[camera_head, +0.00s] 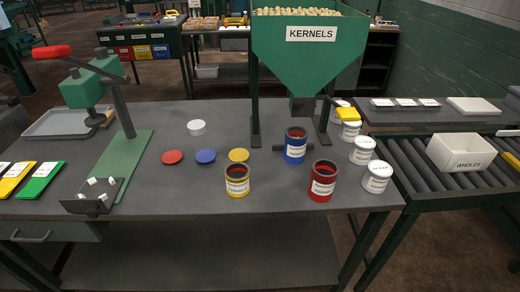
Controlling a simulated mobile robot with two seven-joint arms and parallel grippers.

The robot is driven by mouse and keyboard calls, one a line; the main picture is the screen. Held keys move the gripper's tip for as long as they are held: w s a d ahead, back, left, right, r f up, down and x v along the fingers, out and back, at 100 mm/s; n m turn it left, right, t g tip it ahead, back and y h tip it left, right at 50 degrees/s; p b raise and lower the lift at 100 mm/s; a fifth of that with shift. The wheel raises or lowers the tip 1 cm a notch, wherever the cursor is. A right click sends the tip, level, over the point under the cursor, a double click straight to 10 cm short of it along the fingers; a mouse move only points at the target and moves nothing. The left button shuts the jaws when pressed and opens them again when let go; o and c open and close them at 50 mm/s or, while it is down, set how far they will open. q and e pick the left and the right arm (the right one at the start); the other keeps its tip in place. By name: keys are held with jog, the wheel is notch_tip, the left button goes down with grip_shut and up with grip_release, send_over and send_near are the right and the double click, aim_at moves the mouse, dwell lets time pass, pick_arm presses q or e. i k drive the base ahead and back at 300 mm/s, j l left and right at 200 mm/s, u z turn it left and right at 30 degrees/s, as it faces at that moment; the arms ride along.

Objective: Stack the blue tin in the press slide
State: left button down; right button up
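The blue tin (295,146) stands upright and open-topped on the workbench, just below the hopper's spout, with a white label on its front. The press (90,85), green with a red handle (52,52), stands at the left of the bench. The blue tin is well to the right of the press. Neither of my grippers is in view.
The green hopper (310,62) stands over the bench. A yellow tin (237,181) and a red tin (322,182) stand in front. Red (172,157), blue (205,156) and yellow (239,155) discs lie between the press and the tins. Several white tins (362,151) line the right edge.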

aim_at(99, 190)
jog(key=j+u, duration=0.25)
jog(key=u, duration=0.15)
jog(key=k+j+u, duration=0.1)
jog(key=j+u, duration=0.2)
jog(key=u, duration=0.15)
